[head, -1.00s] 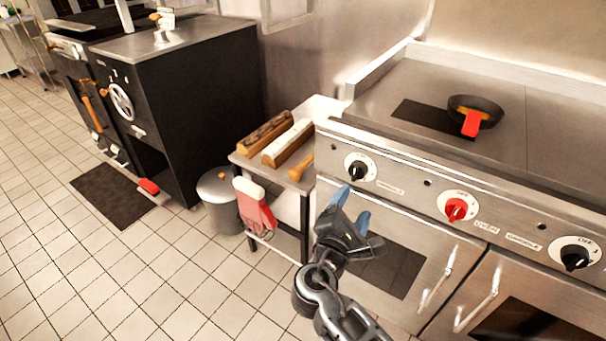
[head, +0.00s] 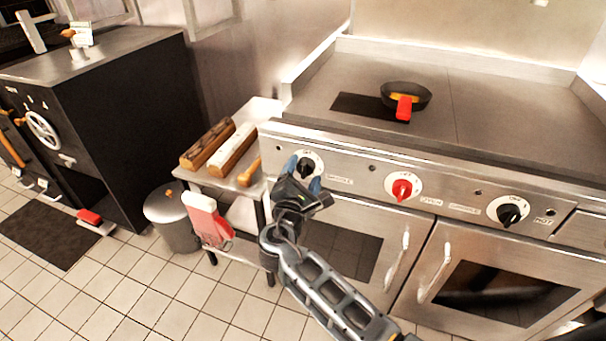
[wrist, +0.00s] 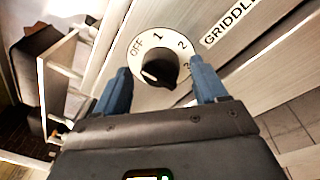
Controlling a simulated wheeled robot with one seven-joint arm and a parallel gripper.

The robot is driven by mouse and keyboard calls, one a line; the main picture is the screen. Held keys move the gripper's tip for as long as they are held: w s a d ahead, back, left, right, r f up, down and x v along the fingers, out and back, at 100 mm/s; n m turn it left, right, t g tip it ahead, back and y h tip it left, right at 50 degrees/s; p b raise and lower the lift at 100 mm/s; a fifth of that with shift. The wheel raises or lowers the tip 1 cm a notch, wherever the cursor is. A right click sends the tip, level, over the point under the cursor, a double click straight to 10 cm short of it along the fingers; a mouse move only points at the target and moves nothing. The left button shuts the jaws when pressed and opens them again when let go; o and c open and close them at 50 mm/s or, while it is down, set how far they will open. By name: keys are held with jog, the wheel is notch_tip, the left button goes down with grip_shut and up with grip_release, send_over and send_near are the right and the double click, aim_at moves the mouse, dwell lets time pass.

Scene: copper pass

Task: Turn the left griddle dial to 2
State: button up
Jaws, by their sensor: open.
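The left griddle dial (head: 306,166) is a black knob on a white round face at the left end of the steel range's front panel. In the wrist view the black knob (wrist: 160,71) shows with OFF, 1, 2 and part of a 3 around it, beside a GRIDDLE label (wrist: 228,24). A pale mark lies on the knob's left side; I cannot tell which setting it points to. My gripper (head: 303,176) is open in front of the dial. Its blue fingers (wrist: 160,80) stand on either side of the knob; contact is not clear.
A red oven dial (head: 401,189) and another black dial (head: 509,212) sit further right on the panel. Oven door handles (head: 398,262) stick out below. A pan (head: 406,96) rests on the griddle top. A side table (head: 210,177) and bin (head: 173,218) stand left.

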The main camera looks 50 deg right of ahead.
jog(key=shift+c, duration=0.5)
jog(key=c, duration=1)
jog(key=shift+o, duration=0.2)
